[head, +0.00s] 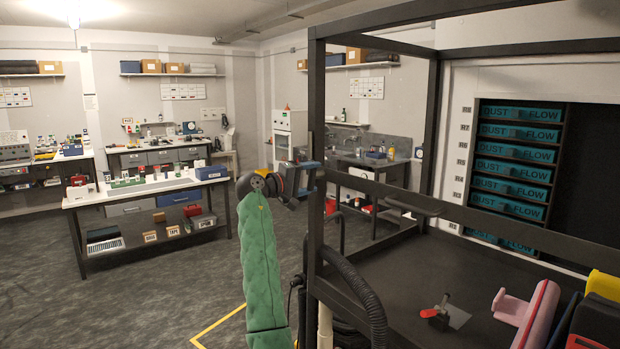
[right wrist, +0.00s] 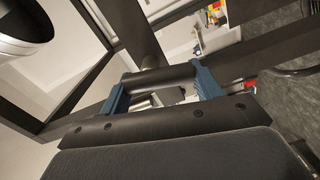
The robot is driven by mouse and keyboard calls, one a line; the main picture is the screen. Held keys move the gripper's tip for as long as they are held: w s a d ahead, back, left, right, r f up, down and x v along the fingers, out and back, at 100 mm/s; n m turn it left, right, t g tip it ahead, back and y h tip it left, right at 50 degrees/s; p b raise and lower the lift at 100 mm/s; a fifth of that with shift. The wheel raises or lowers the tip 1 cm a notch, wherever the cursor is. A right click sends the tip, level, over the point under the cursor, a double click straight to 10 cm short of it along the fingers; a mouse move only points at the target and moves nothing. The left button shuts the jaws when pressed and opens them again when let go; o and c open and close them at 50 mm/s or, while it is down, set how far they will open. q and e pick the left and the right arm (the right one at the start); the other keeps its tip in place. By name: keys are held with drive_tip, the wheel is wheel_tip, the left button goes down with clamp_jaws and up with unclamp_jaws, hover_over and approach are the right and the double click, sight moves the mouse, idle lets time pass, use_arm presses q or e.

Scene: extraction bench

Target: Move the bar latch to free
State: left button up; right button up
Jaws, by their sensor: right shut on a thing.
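My right gripper (head: 308,172), at the end of the green-sleeved arm, is at the front upright of the black frame in the head view. In the right wrist view its two blue fingers (right wrist: 162,92) stand on either side of a dark rounded bar (right wrist: 160,78), which looks like the bar latch, and are shut on it. My left gripper is not in view.
The black frame (head: 317,120) encloses a dark bench top (head: 420,270). A red-handled tool (head: 437,313) and pink and yellow items lie on it at the right. A black hose (head: 365,290) runs beside the upright. Blue labelled drawers (head: 515,155) stand behind. Open floor lies left.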

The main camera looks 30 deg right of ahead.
drive_tip(key=shift+n, duration=1)
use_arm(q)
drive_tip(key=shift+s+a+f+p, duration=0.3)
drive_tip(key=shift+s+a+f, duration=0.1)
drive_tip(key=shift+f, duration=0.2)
use_arm(e)
drive_tip(key=shift+n, duration=0.4)
drive_tip(key=shift+f, duration=0.1)
drive_tip(key=o, duration=1)
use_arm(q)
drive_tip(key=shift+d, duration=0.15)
